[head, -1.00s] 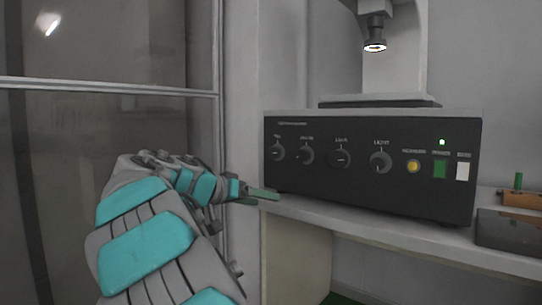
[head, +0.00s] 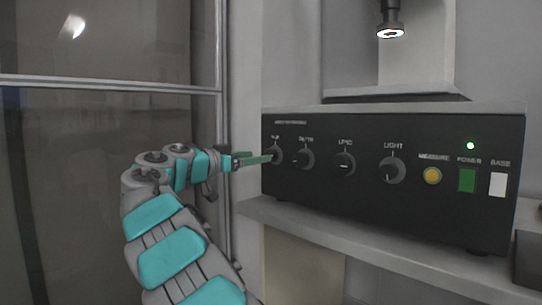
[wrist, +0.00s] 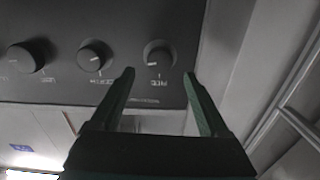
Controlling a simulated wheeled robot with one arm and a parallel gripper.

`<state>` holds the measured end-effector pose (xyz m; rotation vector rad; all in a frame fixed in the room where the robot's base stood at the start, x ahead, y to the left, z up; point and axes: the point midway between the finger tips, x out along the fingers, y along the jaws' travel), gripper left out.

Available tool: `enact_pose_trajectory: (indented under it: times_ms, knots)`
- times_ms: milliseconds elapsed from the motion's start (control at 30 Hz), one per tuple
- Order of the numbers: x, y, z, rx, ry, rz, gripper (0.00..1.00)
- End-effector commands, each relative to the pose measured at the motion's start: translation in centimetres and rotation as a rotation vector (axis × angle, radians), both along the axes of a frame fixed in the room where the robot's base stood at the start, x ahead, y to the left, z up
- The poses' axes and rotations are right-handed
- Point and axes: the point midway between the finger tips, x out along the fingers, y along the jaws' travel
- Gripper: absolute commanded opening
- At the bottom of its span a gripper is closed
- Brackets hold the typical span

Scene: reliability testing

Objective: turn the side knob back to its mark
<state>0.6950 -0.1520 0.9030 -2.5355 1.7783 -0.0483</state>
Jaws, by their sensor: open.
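The black control box (head: 400,205) has a row of round black knobs on its front. The leftmost knob (head: 277,155), nearest the box's side edge, is partly behind my green fingers in the head view. My gripper (head: 264,159) is level with it and open. In the wrist view, which is upside down, this end knob (wrist: 159,54) lies just beyond and between the two open fingertips of my gripper (wrist: 160,73).
A second knob (head: 303,159), a third knob (head: 345,164) and the LIGHT knob (head: 392,170) continue to the right. Then come a yellow button (head: 432,176), a green switch (head: 467,180) and a white switch (head: 498,185). A glass door (head: 110,150) stands left.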

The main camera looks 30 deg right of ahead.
Motion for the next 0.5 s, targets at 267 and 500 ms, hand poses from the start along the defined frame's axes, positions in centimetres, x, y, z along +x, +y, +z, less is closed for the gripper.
enact_pose_trajectory:
  times_ms: [267,500]
  knots:
    - [1.4,-3.9,0.1,0.000,0.000,0.001,0.79]
    - [1.9,-5.3,0.1,0.000,0.000,-0.001,0.79]
